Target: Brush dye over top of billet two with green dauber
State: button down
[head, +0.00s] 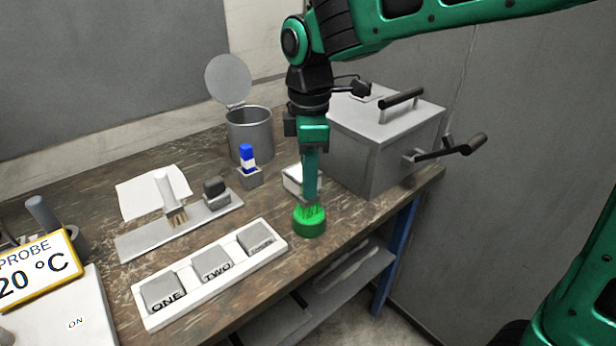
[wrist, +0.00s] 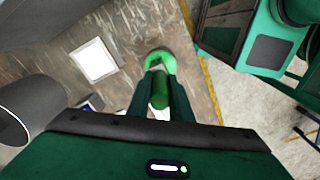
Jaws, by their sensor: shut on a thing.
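My gripper (head: 311,190) points down at the right part of the bench, right of the billet rack (head: 160,318). It is shut on the green dauber (wrist: 160,90), whose dark green handle shows between the fingers in the wrist view. A bright green round piece (head: 310,224) is at the fingertips, at or just above the bench; I cannot tell whether it is the dauber's head or a pot around it. Billet two (head: 212,262), a grey block marked TWO, sits in the middle of the white rack, between billet ONE (head: 162,290) and a third billet (head: 258,240). Its top looks plain grey.
A grey metal box (head: 375,150) with handles stands behind right of my gripper. A small white-topped block (head: 295,180) is just behind it. A lidded can (head: 250,135), blue-capped bottle (head: 247,158) and brush on a tray (head: 140,245) are left. The bench's front edge is close.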

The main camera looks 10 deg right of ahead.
dwell(0.5)
jog(key=shift+r, duration=3.45)
jog(key=shift+s, duration=0.1)
